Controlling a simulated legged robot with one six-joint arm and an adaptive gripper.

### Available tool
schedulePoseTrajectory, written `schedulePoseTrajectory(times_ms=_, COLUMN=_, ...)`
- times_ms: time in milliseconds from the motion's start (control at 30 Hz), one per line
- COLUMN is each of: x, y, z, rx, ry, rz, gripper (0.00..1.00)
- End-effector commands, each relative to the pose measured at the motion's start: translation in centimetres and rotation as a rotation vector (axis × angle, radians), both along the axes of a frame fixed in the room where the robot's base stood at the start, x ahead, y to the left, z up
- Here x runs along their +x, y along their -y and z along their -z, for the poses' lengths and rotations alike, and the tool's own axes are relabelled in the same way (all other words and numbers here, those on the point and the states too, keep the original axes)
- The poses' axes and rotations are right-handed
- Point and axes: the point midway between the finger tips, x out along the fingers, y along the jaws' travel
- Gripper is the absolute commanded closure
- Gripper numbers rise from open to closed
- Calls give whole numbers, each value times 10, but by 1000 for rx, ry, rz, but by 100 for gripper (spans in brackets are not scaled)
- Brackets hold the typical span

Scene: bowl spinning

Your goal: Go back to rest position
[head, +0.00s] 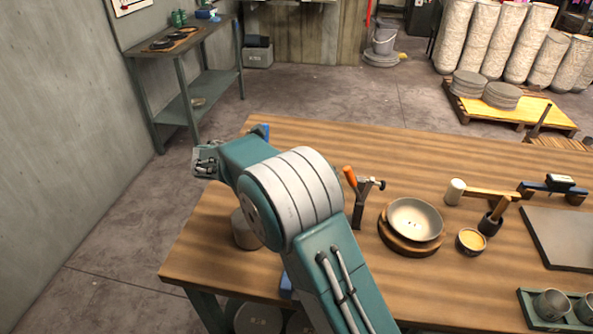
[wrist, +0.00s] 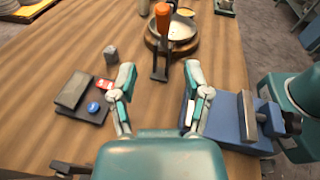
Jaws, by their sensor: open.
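My gripper (head: 205,161) is at the far left, above or just past the table's left edge in the head view. In the wrist view its two fingers (wrist: 160,72) are spread apart with nothing held between them. My arm is bent across the left part of the table. A pale bowl (head: 414,219) sits on a round wooden base (head: 400,242) at the middle of the table, apart from my gripper. The bowl also shows at the top of the wrist view (wrist: 178,29).
An orange-handled tool (head: 351,178) stands upright left of the bowl. A mallet (head: 480,192), small dish (head: 471,240) and grey board (head: 562,238) lie right. A grey cylinder (head: 244,230) is under my arm. The wrist view shows a blue vise (wrist: 228,122).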

Motion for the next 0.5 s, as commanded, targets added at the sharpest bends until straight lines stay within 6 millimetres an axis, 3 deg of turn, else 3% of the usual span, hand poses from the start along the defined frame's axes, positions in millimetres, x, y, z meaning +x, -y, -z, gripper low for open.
schedulePoseTrajectory(times_ms=400, x=0, y=0, z=0, rx=1, ry=1, rz=0, gripper=38)
schedulePoseTrajectory(times_ms=500, x=-4, y=8, z=-6, rx=31, ry=21, rz=12, gripper=38)
